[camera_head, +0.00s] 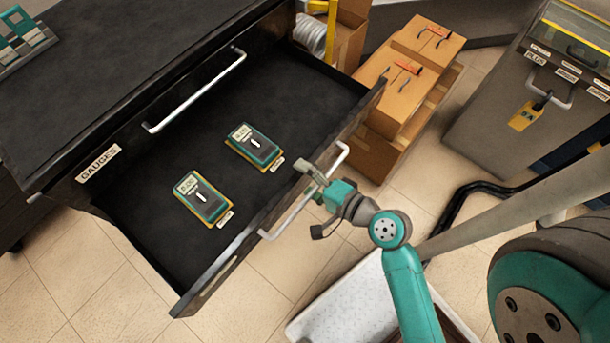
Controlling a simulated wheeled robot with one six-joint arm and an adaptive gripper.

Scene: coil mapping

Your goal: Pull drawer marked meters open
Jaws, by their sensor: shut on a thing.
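A black drawer (300,105) stands pulled out from a dark cabinet, with two meters lying flat in it. Small tags lie beside both. The drawer front carries a white bar handle (283,220). My gripper (314,174) is shut on this handle near its middle. The drawer's front label faces away and cannot be read. A shut drawer above, marked GAUGES (98,164), has its own white bar handle (195,92).
Cardboard boxes (405,75) with tools on top stand right of the open drawer. A grey bin (510,105) with a yellow tag stands at far right. A white tray (345,300) lies on the floor below my arm. Tiled floor shows at lower left.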

